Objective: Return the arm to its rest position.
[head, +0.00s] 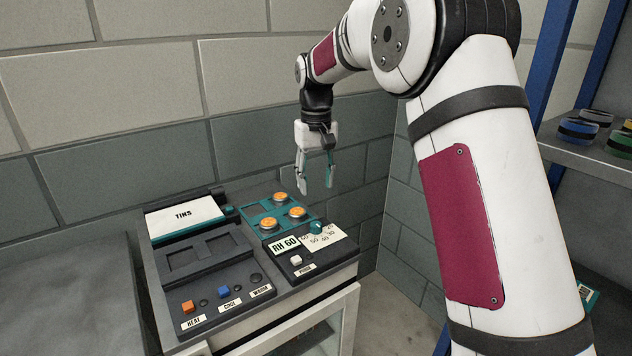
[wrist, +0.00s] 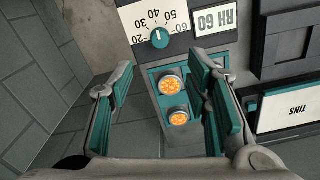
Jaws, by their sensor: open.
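My gripper (head: 316,184) is open and empty in the head view, fingers pointing down. It hangs in the air above the back right part of the control cabinet, near the wall. In the wrist view my gripper (wrist: 165,112) shows its two teal-padded fingers wide apart, with nothing between the pads. Beyond them lie a teal plate with orange-topped round tins (wrist: 169,84) and a teal dial knob (wrist: 160,38). My arm reaches up and over from the right side of the head view.
The cabinet carries a TINS panel (head: 185,217), a HEAT button (head: 187,307), a COOL button (head: 223,292), an RH 60 sign (head: 284,246) and a white button (head: 296,260). A blue-framed shelf (head: 590,157) with coloured round items stands right. A block wall (head: 120,170) closes the back.

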